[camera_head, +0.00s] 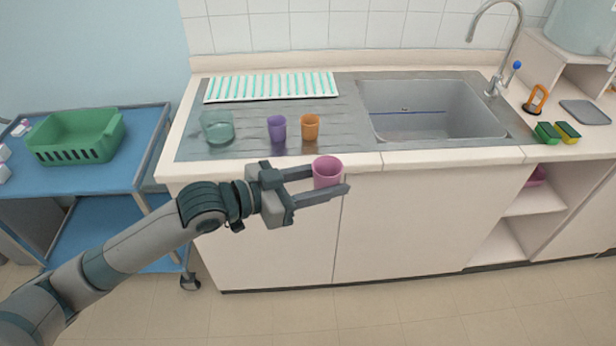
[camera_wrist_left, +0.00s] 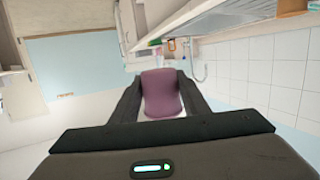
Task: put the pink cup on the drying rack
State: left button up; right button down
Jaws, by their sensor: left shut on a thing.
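The pink cup (camera_head: 327,170) is held between the fingers of my left gripper (camera_head: 322,182), which is shut on it. The cup is upright, in front of the counter's front edge. In the left wrist view the cup (camera_wrist_left: 161,94) sits between the two fingers (camera_wrist_left: 160,100). The drying rack (camera_head: 272,87) is a white tray with teal stripes at the back of the counter, left of the sink. No items show on it. My right gripper is not in view.
On the metal drainboard (camera_head: 345,120) stand a clear greenish bowl or glass (camera_head: 217,127), a purple cup (camera_head: 277,128) and an orange cup (camera_head: 310,127), between my gripper and the rack. The sink (camera_head: 430,110) is to the right. A green basket (camera_head: 78,137) sits on a blue cart (camera_head: 150,125) at left.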

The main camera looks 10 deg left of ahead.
pick_arm(q)
jog(key=shift+d+m+g+h, duration=0.6)
jog(key=shift+d+m+g, duration=0.2)
jog(key=shift+d+g, duration=0.4)
jog(key=shift+d, duration=0.1)
